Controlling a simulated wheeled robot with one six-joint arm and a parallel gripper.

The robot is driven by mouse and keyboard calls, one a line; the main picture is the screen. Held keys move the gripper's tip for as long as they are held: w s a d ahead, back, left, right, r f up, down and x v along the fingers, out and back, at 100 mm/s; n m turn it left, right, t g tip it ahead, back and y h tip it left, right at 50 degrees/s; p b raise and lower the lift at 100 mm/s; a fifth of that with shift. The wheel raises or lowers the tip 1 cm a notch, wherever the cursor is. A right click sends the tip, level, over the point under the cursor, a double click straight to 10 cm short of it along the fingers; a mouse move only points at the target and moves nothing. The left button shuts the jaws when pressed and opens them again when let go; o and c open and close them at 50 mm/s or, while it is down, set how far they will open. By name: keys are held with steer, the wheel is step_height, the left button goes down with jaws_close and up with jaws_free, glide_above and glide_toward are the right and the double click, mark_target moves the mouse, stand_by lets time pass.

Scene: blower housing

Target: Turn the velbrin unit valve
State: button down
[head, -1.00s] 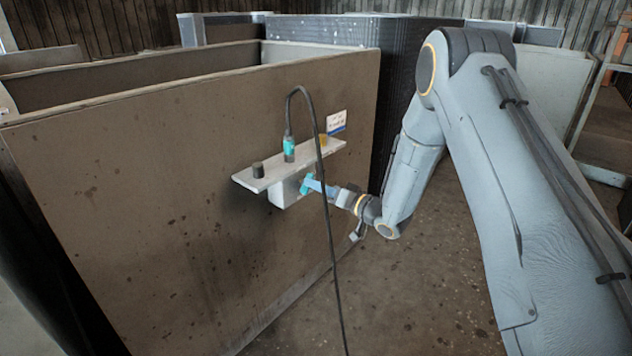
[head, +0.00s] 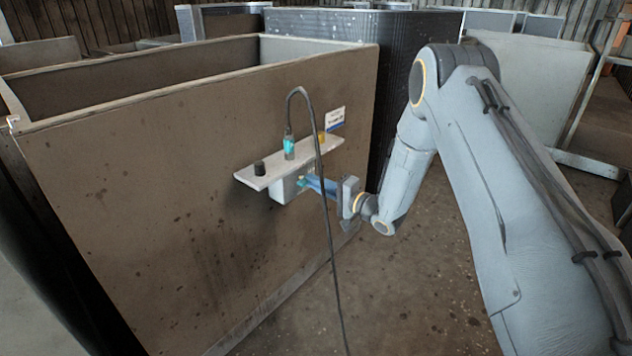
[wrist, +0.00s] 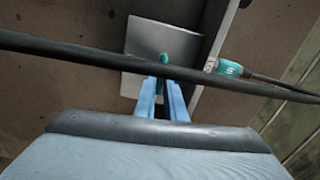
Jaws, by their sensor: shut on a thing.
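The velbrin unit is a pale box (head: 286,190) under a narrow shelf (head: 262,180) on the side of a large brown housing; the box also shows in the wrist view (wrist: 150,42). Its teal valve handle (wrist: 164,59) sticks out of the box face and is mostly hidden by my fingers. My gripper (head: 306,182) points at that face with its blue fingers closed around the handle. In the wrist view, my gripper (wrist: 161,84) has its two fingertips on either side of the teal part. How far the handle is turned is not clear.
A black cable (head: 331,240) loops from a teal connector (head: 289,147) on the shelf and hangs in front of my fingers. A black knob (head: 259,168) and a yellow part (head: 322,137) also stand on the shelf. The floor (head: 410,300) below is clear.

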steer(key=shift+f+m, duration=0.15)
steer(key=shift+m, duration=0.45)
steer(key=c, duration=1.8)
jaws_free()
steer(key=v, duration=0.8)
steer(key=shift+p, duration=0.3)
